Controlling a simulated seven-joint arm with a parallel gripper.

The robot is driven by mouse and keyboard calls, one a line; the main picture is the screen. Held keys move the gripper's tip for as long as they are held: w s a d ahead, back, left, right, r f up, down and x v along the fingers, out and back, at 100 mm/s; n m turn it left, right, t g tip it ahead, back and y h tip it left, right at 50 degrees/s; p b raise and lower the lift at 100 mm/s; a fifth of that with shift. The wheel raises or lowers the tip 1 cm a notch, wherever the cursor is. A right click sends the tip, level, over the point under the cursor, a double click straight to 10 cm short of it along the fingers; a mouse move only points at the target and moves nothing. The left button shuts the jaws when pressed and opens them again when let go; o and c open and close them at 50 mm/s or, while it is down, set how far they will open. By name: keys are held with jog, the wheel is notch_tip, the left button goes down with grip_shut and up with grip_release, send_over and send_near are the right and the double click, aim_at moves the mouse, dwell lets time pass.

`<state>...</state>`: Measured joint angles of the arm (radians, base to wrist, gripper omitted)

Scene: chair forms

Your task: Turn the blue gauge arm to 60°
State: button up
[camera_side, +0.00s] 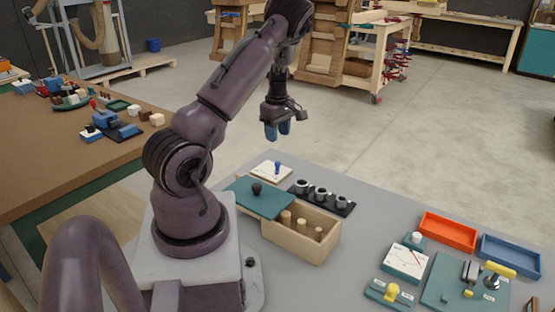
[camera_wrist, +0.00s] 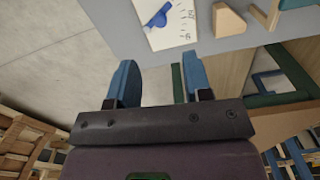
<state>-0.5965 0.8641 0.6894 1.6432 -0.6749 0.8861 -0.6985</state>
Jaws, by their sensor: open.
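The blue gauge arm (camera_side: 277,168) stands on a small white plate (camera_side: 262,172) at the back of the grey table. In the wrist view the blue gauge arm (camera_wrist: 160,18) lies across the white plate (camera_wrist: 183,30) near the top edge, with dark marks printed beside it. The marks are too small to read. My gripper (camera_side: 278,129) hangs above and behind the plate in the side view, apart from it. Its blue fingers are spread and empty, as the wrist view also shows for my gripper (camera_wrist: 158,82).
A wooden box (camera_side: 286,240) with pegs and a teal lid (camera_side: 243,194) stands close to the plate. A black strip (camera_side: 346,208) with metal rings is beside it. An orange tray (camera_side: 447,231), a blue tray (camera_side: 511,257) and a teal lever panel (camera_side: 445,275) sit right.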

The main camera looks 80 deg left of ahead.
aim_at(278, 162)
notch_tip(278, 162, down, 10)
jog(key=shift+r, duration=0.25)
grip_shut()
